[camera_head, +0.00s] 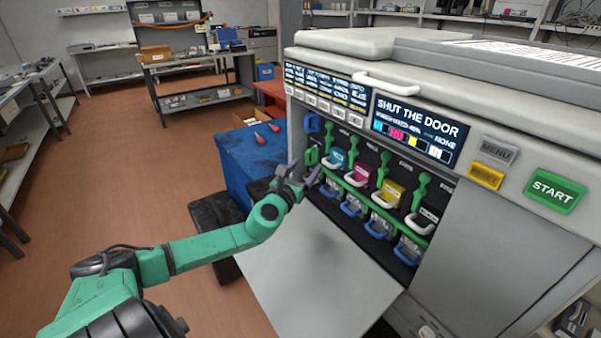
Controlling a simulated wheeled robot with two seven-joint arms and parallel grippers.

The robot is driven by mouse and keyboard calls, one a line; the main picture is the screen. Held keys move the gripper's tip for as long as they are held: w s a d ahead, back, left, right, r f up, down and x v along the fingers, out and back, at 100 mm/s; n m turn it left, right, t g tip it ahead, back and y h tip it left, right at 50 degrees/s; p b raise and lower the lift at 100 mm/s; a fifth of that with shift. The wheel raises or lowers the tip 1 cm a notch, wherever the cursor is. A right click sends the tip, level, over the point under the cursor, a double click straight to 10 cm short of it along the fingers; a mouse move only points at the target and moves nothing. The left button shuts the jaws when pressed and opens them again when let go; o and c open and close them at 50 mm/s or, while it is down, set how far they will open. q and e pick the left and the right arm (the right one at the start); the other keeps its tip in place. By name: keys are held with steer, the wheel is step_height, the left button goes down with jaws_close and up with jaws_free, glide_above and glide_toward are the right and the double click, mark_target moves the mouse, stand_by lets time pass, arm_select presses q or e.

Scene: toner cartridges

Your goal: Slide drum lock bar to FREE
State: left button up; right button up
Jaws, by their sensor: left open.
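The printer (480,200) stands at the right with its front door (310,275) folded down. A long green bar (352,192), which looks like the drum lock bar, runs across the bay below the toner cartridges. A small green handle (311,156) sits at the bay's left end. I cannot read which position the bar is in. My left gripper (303,173) is open and empty, with its grey fingers at the bay's left edge near the bar's left end and just below the green handle. Whether they touch anything is unclear. My right gripper is not in view.
Blue (337,159), magenta (358,175) and yellow (389,194) cartridges sit in the bay under green levers. Blue handles (351,208) line the row below. The screen (416,129) reads "SHUT THE DOOR". A blue table (250,155) stands behind my arm.

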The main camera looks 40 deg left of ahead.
arm_select(q)
steer(key=p+v, duration=0.1)
steer(key=v, duration=0.1)
steer(key=shift+s+r, duration=0.1)
steer(key=shift+s, duration=0.2)
stand_by(0.6)
